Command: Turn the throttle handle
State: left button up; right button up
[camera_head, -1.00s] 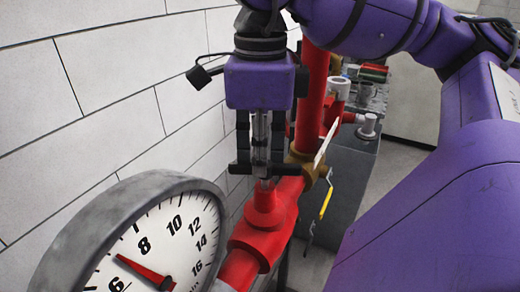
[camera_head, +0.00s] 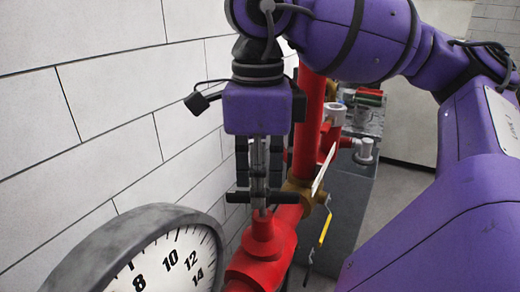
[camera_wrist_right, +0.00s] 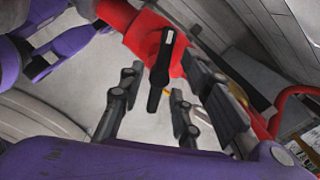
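The throttle handle (camera_head: 280,196) is a black crossbar on top of a red valve (camera_head: 264,250). The right wrist view shows it as a long black bar (camera_wrist_right: 160,72) in front of the red valve body (camera_wrist_right: 150,32). My right gripper (camera_head: 258,185) points down over the valve, with its fingers at the level of the bar. In the wrist view its dark jointed fingers (camera_wrist_right: 160,104) are spread, with the bar between them and gaps visible on its sides. Exact contact cannot be told. My left gripper is not in view.
A round pressure gauge (camera_head: 160,262) stands at the lower left, near the valve. A white block wall (camera_head: 90,110) runs along the left. Behind stand a red vertical pipe (camera_head: 308,130), a yellow lever (camera_head: 325,229) and a grey cabinet (camera_head: 350,195).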

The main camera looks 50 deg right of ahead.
notch_tip(320, 180, up, 11)
jog(key=shift+s+r, duration=0.15)
jog(key=shift+s, duration=0.05)
dwell(0.4)
